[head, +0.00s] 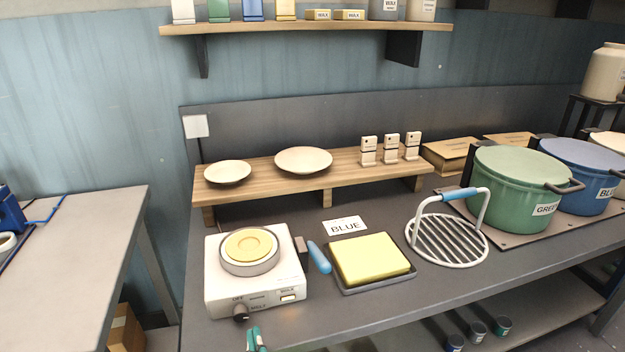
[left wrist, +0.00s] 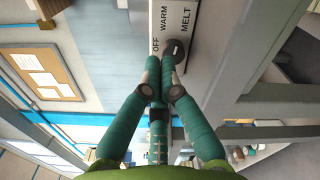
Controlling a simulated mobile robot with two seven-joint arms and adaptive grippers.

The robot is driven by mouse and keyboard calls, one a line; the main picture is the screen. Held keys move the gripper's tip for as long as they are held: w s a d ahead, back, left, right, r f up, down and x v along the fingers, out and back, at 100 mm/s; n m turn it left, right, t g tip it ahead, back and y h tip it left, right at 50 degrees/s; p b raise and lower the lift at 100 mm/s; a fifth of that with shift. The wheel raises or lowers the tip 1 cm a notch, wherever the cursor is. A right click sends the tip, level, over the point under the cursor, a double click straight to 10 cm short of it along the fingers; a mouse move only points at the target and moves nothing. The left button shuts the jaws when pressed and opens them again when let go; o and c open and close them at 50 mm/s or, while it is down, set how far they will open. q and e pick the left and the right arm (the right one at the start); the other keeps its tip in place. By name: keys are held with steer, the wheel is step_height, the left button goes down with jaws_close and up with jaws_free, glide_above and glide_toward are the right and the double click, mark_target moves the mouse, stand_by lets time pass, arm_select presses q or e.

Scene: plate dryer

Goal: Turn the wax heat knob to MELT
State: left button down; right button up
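The wax heater (head: 222,281) is a white box with a round yellow-topped pot on the table's front left. Its dark heat knob (head: 241,312) is on the front face; OFF and MELT labels show around it. In the left wrist view the knob (left wrist: 177,49) is by the OFF, WARM and MELT labels; its pointer setting is too small to tell. My left gripper (head: 254,334) is just in front of and right of the knob. Its green fingers (left wrist: 160,66) come together at the tips, with nothing between them. One tip overlaps the knob's edge in view; contact is unclear. My right gripper is not in view.
A blue-handled tool (head: 319,257) is at the heater's right side. A yellow block in a dark tray (head: 345,288) and a wire rack (head: 447,239) stand further right. A wooden shelf (head: 340,170) with two plates is behind. A separate table (head: 85,235) is at left.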

mark_target(240, 312)
arm_select(q)
steer(key=x, duration=0.3)
steer(key=shift+w+r, duration=0.1)
steer(key=shift+r, duration=0.05)
steer(key=shift+x, duration=1.25)
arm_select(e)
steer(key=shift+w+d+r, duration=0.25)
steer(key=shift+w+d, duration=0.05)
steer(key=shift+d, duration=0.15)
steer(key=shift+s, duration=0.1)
arm_select(q)
steer(key=shift+a+f, duration=0.1)
steer(key=shift+f, duration=0.1)
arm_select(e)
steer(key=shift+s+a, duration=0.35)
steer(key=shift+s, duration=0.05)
